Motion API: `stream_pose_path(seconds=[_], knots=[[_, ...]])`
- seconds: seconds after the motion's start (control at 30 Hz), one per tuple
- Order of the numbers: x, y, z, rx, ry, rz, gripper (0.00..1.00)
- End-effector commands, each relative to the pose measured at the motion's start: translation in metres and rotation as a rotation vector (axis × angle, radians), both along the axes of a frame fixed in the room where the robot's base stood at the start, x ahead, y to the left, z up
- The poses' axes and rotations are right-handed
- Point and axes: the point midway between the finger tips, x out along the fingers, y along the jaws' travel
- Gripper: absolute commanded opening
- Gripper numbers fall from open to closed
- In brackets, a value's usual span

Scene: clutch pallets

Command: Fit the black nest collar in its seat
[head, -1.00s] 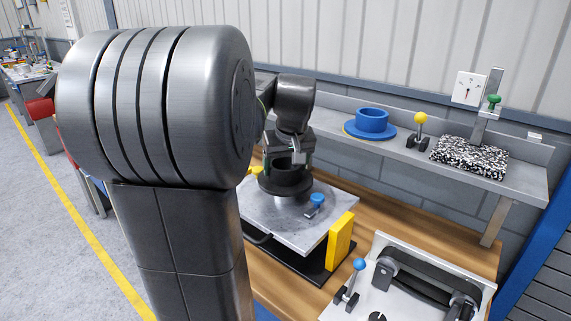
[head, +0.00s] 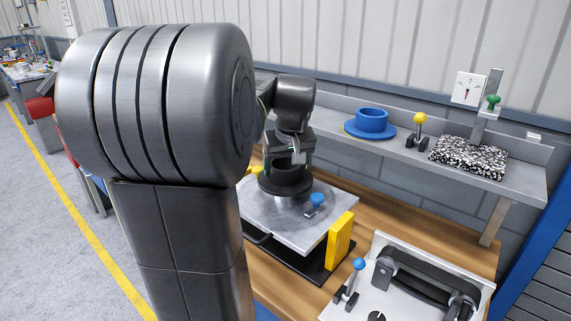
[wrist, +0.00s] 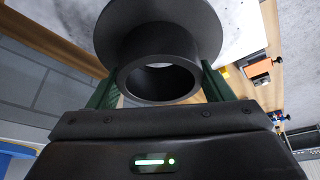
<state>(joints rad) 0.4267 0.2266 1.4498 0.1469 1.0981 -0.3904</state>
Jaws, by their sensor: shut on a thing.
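The black nest collar (head: 286,183) is a flanged ring with a raised hub, flange downward. In the head view it is over the grey plate (head: 318,236) on the bench; a pale round part shows just under its front edge. In the wrist view the collar (wrist: 170,32) fills the upper middle, its hub between the green fingers. My gripper (head: 285,160) is shut on the hub; it also shows in the wrist view (wrist: 160,80). The seat is hidden under the collar, and I cannot tell whether the flange touches it.
A blue knob (head: 316,200) stands on the plate to the right of the collar. A yellow block (head: 340,241) is at the plate's right edge. A shelf behind holds a blue flanged ring (head: 371,122) and a yellow-knobbed lever (head: 419,119). A white-framed roller unit (head: 410,285) sits front right.

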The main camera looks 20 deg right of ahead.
Motion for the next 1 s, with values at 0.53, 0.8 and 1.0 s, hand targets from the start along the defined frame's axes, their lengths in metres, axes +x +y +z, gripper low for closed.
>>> stream_pose_path(seconds=[0.53, 0.8, 1.0], knots=[[0.0, 0.0, -0.011, 0.0, 0.0, 0.0, 0.43], [0.0, 0.0, -0.012, 0.0, 0.0, 0.0, 0.43], [0.0, 0.0, -0.012, 0.0, -0.001, 0.0, 0.43]])
